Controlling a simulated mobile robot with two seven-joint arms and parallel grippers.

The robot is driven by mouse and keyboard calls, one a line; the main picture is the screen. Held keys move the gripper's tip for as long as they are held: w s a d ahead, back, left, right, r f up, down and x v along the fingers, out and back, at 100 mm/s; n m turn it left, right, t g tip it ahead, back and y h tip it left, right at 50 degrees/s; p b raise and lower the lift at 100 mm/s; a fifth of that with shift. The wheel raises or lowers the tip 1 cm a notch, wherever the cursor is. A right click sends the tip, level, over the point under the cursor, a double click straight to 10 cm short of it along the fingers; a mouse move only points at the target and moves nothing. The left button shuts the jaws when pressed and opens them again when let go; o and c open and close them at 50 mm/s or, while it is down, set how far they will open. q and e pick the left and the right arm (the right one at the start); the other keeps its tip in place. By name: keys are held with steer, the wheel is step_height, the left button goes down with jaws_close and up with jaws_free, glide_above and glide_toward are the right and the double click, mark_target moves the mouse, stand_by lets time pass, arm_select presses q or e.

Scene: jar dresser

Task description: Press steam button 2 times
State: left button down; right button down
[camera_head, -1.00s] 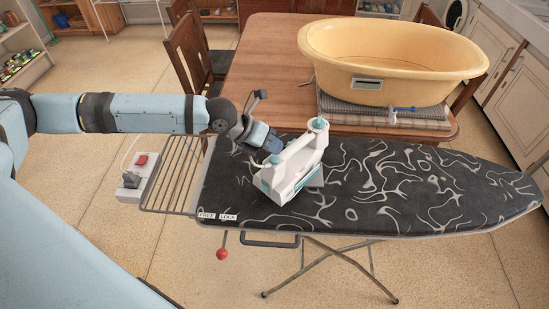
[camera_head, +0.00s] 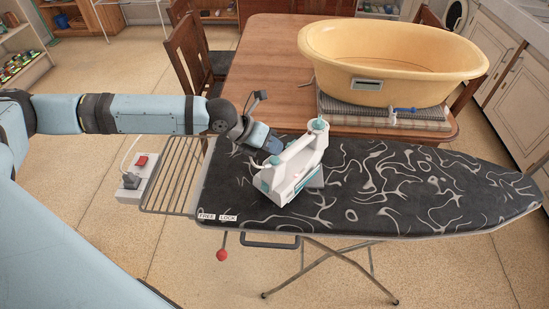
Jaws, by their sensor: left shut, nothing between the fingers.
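A white iron (camera_head: 296,170) with teal parts stands on the dark patterned ironing board (camera_head: 400,185), left of its middle. One teal knob-like part (camera_head: 318,125) is on top of its far right end. Another teal part (camera_head: 275,160) is at its left end, by my gripper. My left gripper (camera_head: 274,148) is shut and empty, with its tips at the upper left side of the iron. I cannot tell whether the tips touch the teal part. My right gripper is not in view.
A wire rack (camera_head: 172,172) extends from the board's left end, beside a power strip with a red switch (camera_head: 141,161). Behind the board, a wooden table (camera_head: 262,60) holds a yellow tub (camera_head: 390,60). A red-knobbed lever (camera_head: 222,255) hangs below the board.

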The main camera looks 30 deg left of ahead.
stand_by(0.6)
arm_select(q)
steer(key=shift+f, duration=0.15)
steer(key=shift+f, duration=0.25)
stand_by(0.3)
steer(key=shift+f, duration=0.5)
steer(key=shift+r, duration=0.1)
stand_by(0.5)
steer(key=shift+r+p, duration=0.5)
steer(key=shift+r, duration=0.3)
